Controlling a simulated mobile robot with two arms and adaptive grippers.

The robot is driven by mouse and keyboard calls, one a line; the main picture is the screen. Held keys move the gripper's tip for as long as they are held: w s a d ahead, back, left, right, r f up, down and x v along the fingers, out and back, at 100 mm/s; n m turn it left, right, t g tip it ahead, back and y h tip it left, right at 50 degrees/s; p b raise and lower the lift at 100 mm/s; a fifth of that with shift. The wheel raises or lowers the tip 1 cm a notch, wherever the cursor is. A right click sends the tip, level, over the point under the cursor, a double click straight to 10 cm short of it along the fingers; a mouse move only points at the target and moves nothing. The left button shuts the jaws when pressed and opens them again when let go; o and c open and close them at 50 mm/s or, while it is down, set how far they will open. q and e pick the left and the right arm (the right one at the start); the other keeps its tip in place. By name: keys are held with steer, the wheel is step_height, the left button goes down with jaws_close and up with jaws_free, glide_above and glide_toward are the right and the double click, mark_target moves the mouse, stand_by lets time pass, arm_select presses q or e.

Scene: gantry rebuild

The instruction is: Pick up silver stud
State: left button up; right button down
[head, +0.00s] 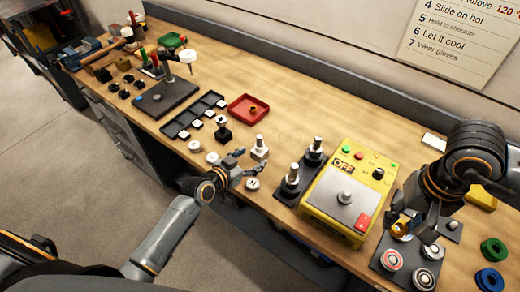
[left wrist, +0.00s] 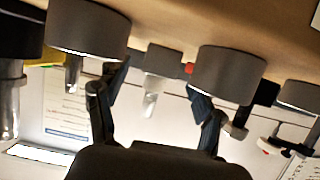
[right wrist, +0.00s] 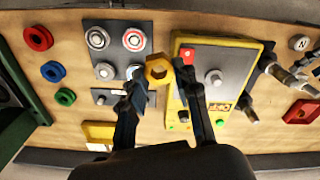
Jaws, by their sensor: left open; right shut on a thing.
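A silver stud on a pale base (head: 259,148) stands upright on the bench, just beyond my left gripper (head: 240,164). My left gripper is open and empty, its fingers low over the bench. In the left wrist view, which is upside down, a pale stud (left wrist: 151,95) shows between the fingers, apart from them. Two more silver-topped studs (head: 293,174) (head: 315,148) stand in a dark holder (head: 286,193). My right gripper (right wrist: 158,85) is shut on a brass hex nut (right wrist: 157,68), which it holds above the bench near the yellow box.
Round pucks (head: 252,184) (head: 213,158) stand close to my left gripper; grey ones (left wrist: 228,73) look large in its wrist view. The yellow control box (head: 326,216) reads OFF. A red tray (head: 248,109) lies behind.

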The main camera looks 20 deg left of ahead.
mark_target(255, 156)
arm_select(q)
steer(key=shift+x, duration=1.85)
steer(key=shift+s+f, duration=0.1)
jaws_close()
